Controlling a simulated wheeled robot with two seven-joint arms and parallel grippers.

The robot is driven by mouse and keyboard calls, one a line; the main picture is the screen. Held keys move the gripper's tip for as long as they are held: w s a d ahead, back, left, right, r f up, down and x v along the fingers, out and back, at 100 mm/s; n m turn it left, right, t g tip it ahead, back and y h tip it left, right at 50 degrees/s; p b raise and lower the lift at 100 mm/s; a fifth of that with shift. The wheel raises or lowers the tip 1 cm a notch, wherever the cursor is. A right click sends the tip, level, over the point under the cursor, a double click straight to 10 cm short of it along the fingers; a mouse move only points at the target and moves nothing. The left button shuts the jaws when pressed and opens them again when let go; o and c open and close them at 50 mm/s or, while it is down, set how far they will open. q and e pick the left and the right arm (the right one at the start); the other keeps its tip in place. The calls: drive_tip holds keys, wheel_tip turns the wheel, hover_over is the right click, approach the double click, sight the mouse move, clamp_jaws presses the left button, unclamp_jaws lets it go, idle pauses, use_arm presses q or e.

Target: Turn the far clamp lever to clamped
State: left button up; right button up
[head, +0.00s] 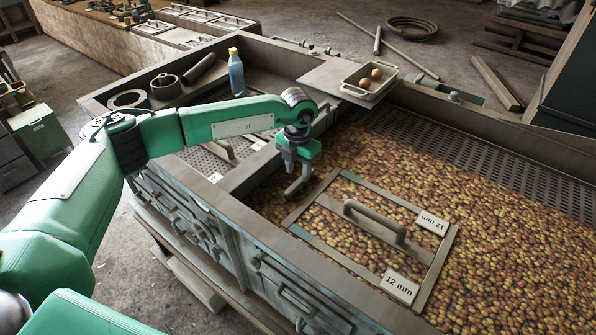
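My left gripper (291,168) points down over the machine's bed, just beyond the left corner of a flat screen frame (324,245). A short grey bar (297,187) shows right under its fingers. I cannot tell whether this bar is a clamp lever or part of the gripper, nor whether the fingers are closed on it. The frame has a raised grey handle (375,221) and two "12 mm" labels (399,286). A small teal piece (300,232) is on its left edge. No lever can be made out for certain. My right gripper is out of view.
Small round brown produce (500,235) covers much of the bed. A pale tray (369,79) with a few round items sits on the far edge. My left arm crosses the near left rim.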

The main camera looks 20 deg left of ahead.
sight(298, 182)
use_arm(q)
drive_tip(key=shift+f+p, duration=0.55)
drive_tip(key=shift+f, duration=1.3)
